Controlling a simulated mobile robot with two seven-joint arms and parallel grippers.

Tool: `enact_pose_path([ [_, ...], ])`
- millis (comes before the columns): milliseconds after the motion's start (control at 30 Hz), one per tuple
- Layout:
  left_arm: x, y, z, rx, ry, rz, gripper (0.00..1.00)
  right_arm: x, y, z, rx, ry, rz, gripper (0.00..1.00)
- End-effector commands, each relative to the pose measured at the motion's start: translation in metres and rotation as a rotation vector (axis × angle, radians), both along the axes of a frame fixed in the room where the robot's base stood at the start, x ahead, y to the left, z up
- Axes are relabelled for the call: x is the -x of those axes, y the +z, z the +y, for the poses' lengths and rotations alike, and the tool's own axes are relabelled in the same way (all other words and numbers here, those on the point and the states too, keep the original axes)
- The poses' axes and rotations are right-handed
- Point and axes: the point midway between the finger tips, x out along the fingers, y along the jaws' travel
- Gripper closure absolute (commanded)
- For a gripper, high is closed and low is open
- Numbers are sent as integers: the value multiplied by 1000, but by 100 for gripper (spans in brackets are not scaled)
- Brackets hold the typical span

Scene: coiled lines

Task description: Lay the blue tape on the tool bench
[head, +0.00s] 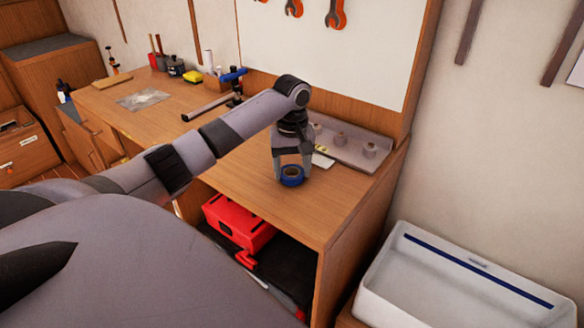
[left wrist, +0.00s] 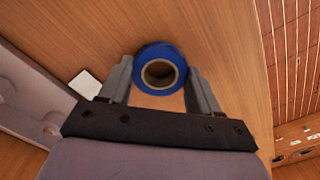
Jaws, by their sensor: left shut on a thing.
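The blue tape (head: 292,176) is a round roll with a brown core. In the head view it is at the right part of the wooden tool bench (head: 320,205), between the fingers of my left gripper (head: 291,172). In the left wrist view the blue tape (left wrist: 160,72) sits between the two grey fingertips of the left gripper (left wrist: 158,80), which are shut on it. The bench top (left wrist: 228,50) lies behind it. Whether the roll touches the bench is hard to tell. My right gripper is not in view.
A grey rack with pegs (head: 350,146) stands along the bench's back right, beside a white card (head: 322,160). A red toolbox (head: 238,222) is on the shelf below. A white bin (head: 460,290) stands to the right. The bench's front right corner is clear.

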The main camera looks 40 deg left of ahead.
Motion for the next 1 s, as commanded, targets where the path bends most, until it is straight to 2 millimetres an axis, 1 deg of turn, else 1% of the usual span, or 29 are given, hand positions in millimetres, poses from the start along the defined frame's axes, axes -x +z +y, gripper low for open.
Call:
enact_pose_path([
  [67, 0, -4, 0, -1, 0, 1, 66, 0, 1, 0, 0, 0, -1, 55],
  [400, 0, -7, 0, 0, -1, 0, 66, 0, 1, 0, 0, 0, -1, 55],
  [433, 0, -7, 0, 1, -1, -1, 31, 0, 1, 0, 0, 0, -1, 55],
  [500, 0, -7, 0, 1, -1, -1, 12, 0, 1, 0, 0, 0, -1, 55],
  [833, 0, -4, 0, 0, 0, -1, 12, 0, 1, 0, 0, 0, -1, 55],
  [933, -1, 5, 0, 1, -1, -4, 12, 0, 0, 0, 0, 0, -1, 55],
  [1000, -1, 16, -1, 1, -1, -6, 12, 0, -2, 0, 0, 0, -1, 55],
])
